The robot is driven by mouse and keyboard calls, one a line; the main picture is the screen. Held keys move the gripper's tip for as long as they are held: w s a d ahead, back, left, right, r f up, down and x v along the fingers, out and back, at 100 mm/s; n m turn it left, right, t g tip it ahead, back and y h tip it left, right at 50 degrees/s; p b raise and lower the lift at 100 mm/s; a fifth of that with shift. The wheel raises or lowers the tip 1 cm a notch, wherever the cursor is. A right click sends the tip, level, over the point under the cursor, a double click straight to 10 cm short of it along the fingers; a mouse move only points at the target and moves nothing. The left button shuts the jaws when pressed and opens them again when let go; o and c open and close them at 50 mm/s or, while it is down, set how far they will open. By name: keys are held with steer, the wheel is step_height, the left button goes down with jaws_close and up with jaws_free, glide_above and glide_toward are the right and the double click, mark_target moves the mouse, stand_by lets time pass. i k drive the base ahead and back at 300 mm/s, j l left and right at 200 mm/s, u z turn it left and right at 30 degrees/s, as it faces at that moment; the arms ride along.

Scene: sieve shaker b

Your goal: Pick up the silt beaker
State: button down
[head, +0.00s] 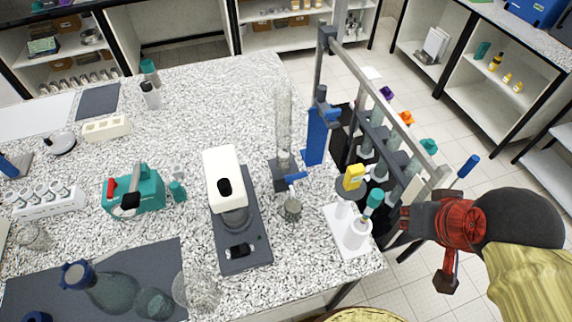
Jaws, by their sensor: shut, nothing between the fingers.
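No beaker in the head view carries a readable label, so I cannot tell for sure which is the silt beaker. A small beaker with grey contents (292,209) stands on the speckled bench, just right of the white-headed machine. A clear glass beaker (196,291) stands at the bench's front, and another clear beaker (34,236) is at the far left. My gripper (408,219) is shut and empty at the right, beyond the bench edge. It is apart from all the beakers, with the white pipette stand between it and the small grey-filled beaker.
The white pipette stand (350,240) is at the bench's right edge. A glass column on a stand (284,135) and a blue clamp (319,130) rise behind the small beaker. A metal-framed rack (385,95) stands at right. The bench's back middle (225,95) is clear.

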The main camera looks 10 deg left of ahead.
mark_target(292, 206)
steer(key=u, duration=2.65)
steer(key=z, duration=1.65)
steer(key=k+j+u, duration=0.15)
steer(key=k+u, duration=0.3)
steer(key=k+j+u, duration=0.2)
steer(key=u, duration=0.25)
